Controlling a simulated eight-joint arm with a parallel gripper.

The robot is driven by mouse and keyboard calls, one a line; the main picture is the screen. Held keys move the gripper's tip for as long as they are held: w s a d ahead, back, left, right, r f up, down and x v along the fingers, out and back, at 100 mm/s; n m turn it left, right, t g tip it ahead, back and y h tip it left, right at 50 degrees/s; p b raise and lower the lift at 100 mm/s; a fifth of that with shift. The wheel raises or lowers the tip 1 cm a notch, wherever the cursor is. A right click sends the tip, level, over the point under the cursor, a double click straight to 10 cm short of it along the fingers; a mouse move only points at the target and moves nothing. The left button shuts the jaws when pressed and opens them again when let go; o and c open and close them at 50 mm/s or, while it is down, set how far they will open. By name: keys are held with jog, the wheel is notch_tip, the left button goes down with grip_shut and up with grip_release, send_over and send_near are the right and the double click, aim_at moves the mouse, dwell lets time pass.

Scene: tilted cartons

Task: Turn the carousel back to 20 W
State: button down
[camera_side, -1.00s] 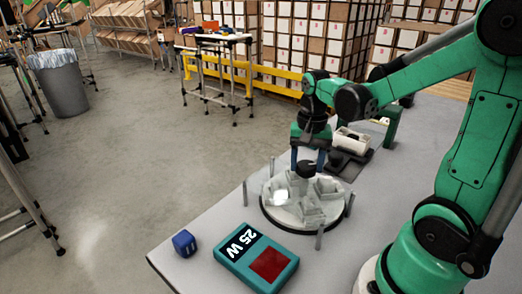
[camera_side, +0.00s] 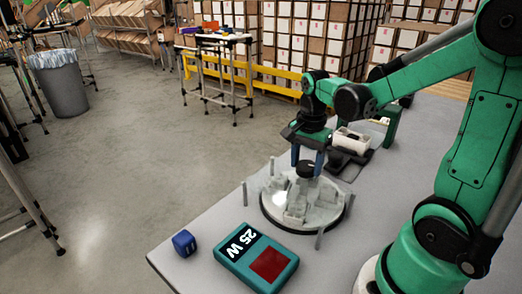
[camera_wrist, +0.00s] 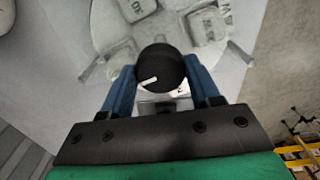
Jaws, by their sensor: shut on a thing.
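The carousel (camera_side: 283,217) is a round, pale turntable with a dark rim and several grey blocks on top. A black round knob (camera_side: 310,168) stands at its middle. In the wrist view the knob (camera_wrist: 161,64) has a white pointer line towards its lower left. My gripper (camera_side: 308,164) points down at the knob, its blue fingers on either side. In the wrist view my gripper (camera_wrist: 160,76) is shut on the knob. The teal box (camera_side: 231,257) in front has a dark display (camera_side: 241,243) reading "25 W" and a red square (camera_side: 269,264).
Thin grey posts (camera_side: 244,193) stand around the carousel. A blue cube (camera_side: 184,243) lies near the table's left edge. A white and dark device (camera_side: 350,140) stands behind the carousel. The grey tabletop (camera_side: 345,258) is bare to the right of the teal box.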

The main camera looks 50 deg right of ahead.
jog(key=shift+m, duration=1.8)
jog(key=shift+c, duration=1)
grip_release()
jog(key=shift+r, duration=2.8)
